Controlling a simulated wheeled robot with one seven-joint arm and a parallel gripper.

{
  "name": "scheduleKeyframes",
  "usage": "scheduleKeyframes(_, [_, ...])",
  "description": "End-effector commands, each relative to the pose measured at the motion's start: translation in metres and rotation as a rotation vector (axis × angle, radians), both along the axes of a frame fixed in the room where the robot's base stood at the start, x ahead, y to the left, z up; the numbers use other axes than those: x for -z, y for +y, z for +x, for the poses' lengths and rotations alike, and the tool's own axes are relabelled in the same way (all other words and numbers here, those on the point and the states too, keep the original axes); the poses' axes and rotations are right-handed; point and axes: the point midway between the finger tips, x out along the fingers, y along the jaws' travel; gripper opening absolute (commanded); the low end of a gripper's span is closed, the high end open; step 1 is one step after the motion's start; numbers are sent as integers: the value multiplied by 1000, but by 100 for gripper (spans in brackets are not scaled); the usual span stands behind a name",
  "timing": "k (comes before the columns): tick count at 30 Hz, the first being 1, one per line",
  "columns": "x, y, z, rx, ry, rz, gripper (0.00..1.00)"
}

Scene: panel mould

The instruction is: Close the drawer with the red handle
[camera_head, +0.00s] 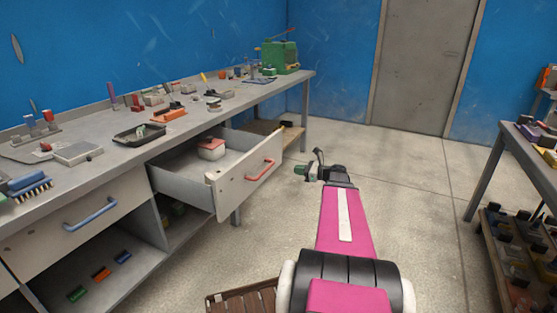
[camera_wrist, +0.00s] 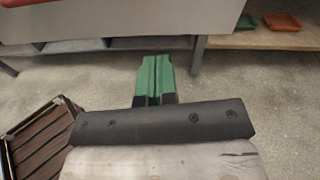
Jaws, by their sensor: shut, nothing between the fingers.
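The drawer with the red handle (camera_head: 252,186) is pulled well out from under the grey workbench, below its middle stretch. Its red bar handle (camera_head: 260,169) is on the front panel. A small box with a red and white top (camera_head: 211,148) sits inside. My gripper (camera_head: 299,170) is shut and empty, with green fingers, to the right of the drawer front and apart from it. In the wrist view my gripper (camera_wrist: 155,63) points toward the bench's underside. The drawer's front panel (camera_wrist: 130,18) crosses the top there, with part of the red handle (camera_wrist: 25,3) at the upper left corner.
A drawer with a blue handle (camera_head: 90,214) is shut at the left. Tools and trays cover the bench top (camera_head: 110,125). A brown slatted crate (camera_head: 243,300) stands on the floor near my arm. A second bench (camera_head: 510,150) is at the right. The middle floor is clear.

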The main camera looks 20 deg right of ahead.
Motion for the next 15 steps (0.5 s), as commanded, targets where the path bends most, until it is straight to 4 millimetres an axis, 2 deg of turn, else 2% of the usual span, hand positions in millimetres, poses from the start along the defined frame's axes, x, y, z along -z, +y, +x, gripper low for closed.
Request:
scheduleKeyframes(1, [-5, -16, 3, 28, 1, 53, 0])
scheduleKeyframes(3, [-12, -29, 4, 53, 4, 112, 0])
scheduleKeyframes(6, [-16, -36, 5, 69, 4, 154, 0])
scheduleKeyframes(10, [-17, -31, 11, 70, 4, 162, 0])
scheduleKeyframes(15, [-17, -11, 31, 68, 4, 161, 0])
